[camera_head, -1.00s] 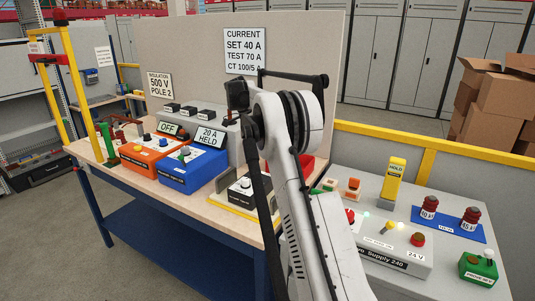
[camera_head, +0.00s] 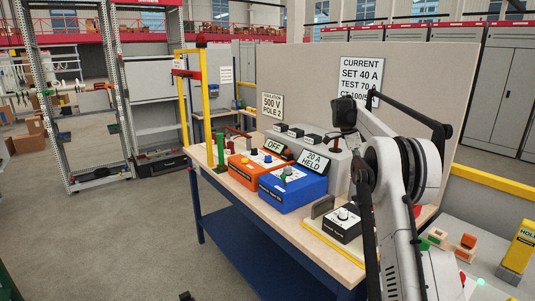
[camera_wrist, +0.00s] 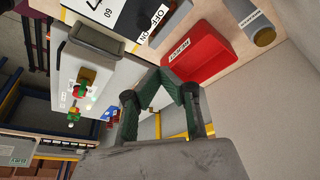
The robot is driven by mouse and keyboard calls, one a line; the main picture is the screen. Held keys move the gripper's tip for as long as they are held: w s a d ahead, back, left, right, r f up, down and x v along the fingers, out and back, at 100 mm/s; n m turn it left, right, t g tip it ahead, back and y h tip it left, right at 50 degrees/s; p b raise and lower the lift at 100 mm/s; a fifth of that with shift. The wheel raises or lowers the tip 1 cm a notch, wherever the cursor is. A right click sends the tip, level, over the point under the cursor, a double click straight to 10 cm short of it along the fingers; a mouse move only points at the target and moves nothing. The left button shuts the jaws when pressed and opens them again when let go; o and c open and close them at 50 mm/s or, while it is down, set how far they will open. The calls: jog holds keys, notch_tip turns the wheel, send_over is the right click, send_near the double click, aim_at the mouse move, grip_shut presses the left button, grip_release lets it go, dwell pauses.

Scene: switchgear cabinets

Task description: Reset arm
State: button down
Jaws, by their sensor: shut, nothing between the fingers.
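My arm (camera_head: 398,190) stands folded at the right of the head view, in front of the bench's right end. My gripper (camera_wrist: 163,77) shows in the wrist view, its two dark green fingers meeting at the tips. It is shut with nothing between the fingers. In that picture its tips lie just below and left of a red open bin (camera_wrist: 203,54); the gap in depth cannot be told. The gripper's fingers cannot be made out in the head view.
The workbench (camera_head: 262,216) holds an orange unit (camera_head: 250,165), a blue unit (camera_head: 290,189) and a small black-sided box (camera_head: 344,221). A yellow post frame (camera_head: 182,108) stands at its left end. A grey side table (camera_head: 463,236) is at right. The floor (camera_head: 130,225) at left is clear.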

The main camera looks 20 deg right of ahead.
jog(key=s+a+r+n+t+b, duration=0.1)
jog(key=s+a+r+n, duration=0.25)
jog(key=a, duration=0.25)
jog(key=s+a+r+n+t, duration=0.1)
jog(key=s+a+r+n, duration=0.1)
jog(key=a+r, duration=0.35)
jog(key=s+a+f+n+t+y+b, duration=0.2)
jog(key=s+a+n+t, duration=0.3)
jog(key=s+a+n, duration=1.15)
jog(key=s+a+f+t+y, duration=0.1)
jog(key=s+a+f, duration=0.3)
jog(key=s, duration=0.3)
jog(key=s+a+f, duration=0.3)
jog(key=s+f, duration=0.1)
jog(key=s, duration=0.4)
jog(key=s+a+f+t+y, duration=0.1)
jog(key=s+a+f, duration=0.25)
jog(key=s, duration=0.35)
notch_tip(320, 180, down, 22)
jog(key=b, duration=2.2)
jog(key=shift+n+b, duration=0.3)
jog(key=shift+b, duration=0.05)
jog(key=shift+a, duration=0.1)
